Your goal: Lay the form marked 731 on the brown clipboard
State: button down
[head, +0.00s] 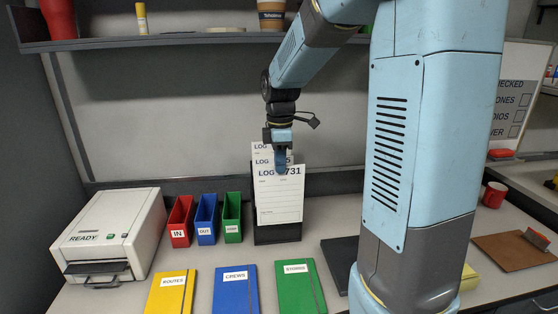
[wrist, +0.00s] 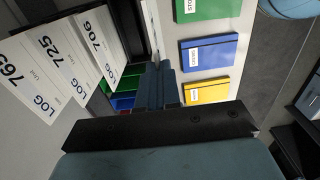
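The form marked 731 (head: 279,203) is a white sheet standing upright in front of the black form rack (head: 278,235). My gripper (head: 281,165) points down at its top edge, with a finger in front of the sheet, and appears shut on it. In the wrist view the fingers (wrist: 160,86) are close together; the form's face does not show there. The brown clipboard (head: 505,252) lies flat at the far right of the counter, with a clip at its right side, bare as far as I see.
Forms 765 (wrist: 32,75), 725 (wrist: 67,60) and 706 (wrist: 100,45) stand behind. Red (head: 180,222), blue (head: 206,220) and green (head: 232,219) bins are left of the rack. Several folders lie in front. A red mug (head: 494,195) stands behind the clipboard. My arm hides the counter between.

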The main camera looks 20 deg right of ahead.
jog(key=shift+s+a, duration=0.25)
jog(key=shift+s, duration=0.9)
jog(key=shift+s+a, duration=0.2)
jog(key=shift+s, duration=0.9)
